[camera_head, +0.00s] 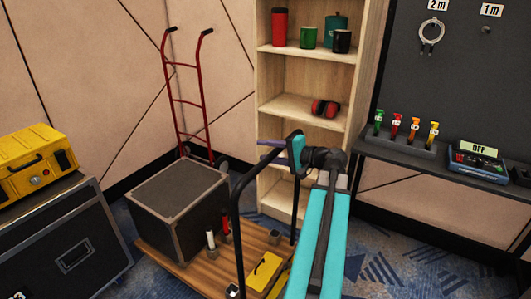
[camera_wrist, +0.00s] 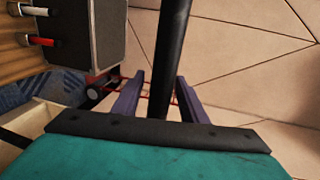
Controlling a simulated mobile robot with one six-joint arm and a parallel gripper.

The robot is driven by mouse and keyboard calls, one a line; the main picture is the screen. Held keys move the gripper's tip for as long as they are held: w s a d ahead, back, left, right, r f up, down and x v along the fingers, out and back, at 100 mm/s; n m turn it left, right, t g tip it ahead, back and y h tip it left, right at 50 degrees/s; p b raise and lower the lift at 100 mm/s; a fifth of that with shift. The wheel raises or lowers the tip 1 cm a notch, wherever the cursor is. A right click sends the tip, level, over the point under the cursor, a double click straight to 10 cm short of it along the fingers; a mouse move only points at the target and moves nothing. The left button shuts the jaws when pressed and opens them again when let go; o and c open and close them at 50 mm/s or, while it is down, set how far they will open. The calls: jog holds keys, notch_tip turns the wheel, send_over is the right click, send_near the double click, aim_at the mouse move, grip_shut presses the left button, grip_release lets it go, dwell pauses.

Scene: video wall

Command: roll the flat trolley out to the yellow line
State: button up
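The flat trolley (camera_head: 180,248) has a wooden deck and a black tubular push handle (camera_head: 239,225) rising at its near right end. A large dark case (camera_head: 180,195) stands on the deck. My gripper (camera_head: 278,155) is at the top of the handle. In the wrist view the black handle bar (camera_wrist: 172,50) runs between the two purple fingers, close to the right one, with a gap to the left one. The fingers are apart and not closed on it. I cannot make out a yellow line on the floor.
Small items and a yellow object (camera_head: 264,271) lie on the deck. A red hand truck (camera_head: 188,102) stands behind the trolley. A shelf unit (camera_head: 310,102) is behind my gripper, a black case (camera_head: 72,250) at left, a bench (camera_head: 430,165) at right. Blue carpet shows at lower right.

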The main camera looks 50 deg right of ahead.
jog(key=shift+a, duration=0.25)
jog(key=v, duration=1.3)
jog(key=shift+s, duration=0.35)
jog(key=shift+d, duration=0.15)
jog(key=shift+s, duration=0.1)
